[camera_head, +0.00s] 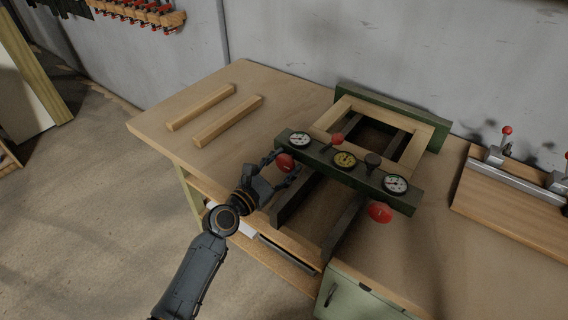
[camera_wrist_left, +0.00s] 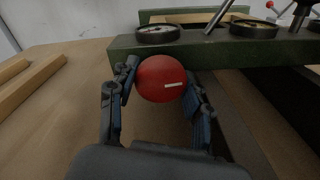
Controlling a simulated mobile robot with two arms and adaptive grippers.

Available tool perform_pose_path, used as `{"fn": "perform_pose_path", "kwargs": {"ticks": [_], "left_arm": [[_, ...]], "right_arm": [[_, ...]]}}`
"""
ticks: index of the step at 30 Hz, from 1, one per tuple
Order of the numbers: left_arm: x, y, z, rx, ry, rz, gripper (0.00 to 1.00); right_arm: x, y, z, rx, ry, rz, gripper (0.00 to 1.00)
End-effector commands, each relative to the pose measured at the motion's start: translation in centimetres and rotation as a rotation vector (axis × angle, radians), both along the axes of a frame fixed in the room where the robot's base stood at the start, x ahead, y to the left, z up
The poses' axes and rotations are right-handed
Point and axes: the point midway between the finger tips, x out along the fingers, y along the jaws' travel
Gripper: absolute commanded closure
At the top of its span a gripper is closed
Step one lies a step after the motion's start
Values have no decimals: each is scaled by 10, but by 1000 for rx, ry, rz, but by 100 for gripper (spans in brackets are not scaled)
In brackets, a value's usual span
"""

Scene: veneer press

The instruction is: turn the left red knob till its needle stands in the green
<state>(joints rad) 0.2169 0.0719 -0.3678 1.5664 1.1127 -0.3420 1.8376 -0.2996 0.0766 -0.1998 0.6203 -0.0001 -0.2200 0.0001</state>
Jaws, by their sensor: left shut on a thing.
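The left red knob (camera_head: 284,161) sits on the front of the press's green beam (camera_head: 321,158), below the left gauge (camera_head: 299,139). My left gripper (camera_head: 282,168) is around the knob and shut on it. In the left wrist view the red knob (camera_wrist_left: 161,78) lies between the two fingers (camera_wrist_left: 160,84), with a white mark pointing right and slightly up. The left gauge has a white face with a small green part; its needle is too small to read surely. In the wrist view its face is seen nearly edge-on. My right gripper is not in view.
A yellow gauge (camera_head: 345,160) and a right white gauge (camera_head: 395,184) share the beam. A right red knob (camera_head: 380,211) hangs below, and a red-tipped lever (camera_head: 337,138) stands behind. Two wooden strips (camera_head: 227,120) lie on the bench (camera_head: 165,117). A board with clamps (camera_head: 510,205) is at right.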

Motion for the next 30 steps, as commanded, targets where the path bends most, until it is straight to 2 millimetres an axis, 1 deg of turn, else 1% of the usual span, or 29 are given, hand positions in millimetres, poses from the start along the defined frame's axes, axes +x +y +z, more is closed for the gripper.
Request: {"fn": "perform_pose_path", "kwargs": {"ticks": [18,24,30], "left_arm": [[0,1,0,457,-330,0,82],[0,1,0,560,-406,-1,82],[0,0,0,625,-453,-1,82]], "right_arm": [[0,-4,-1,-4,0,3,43],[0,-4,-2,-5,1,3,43],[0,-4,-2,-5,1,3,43]]}}
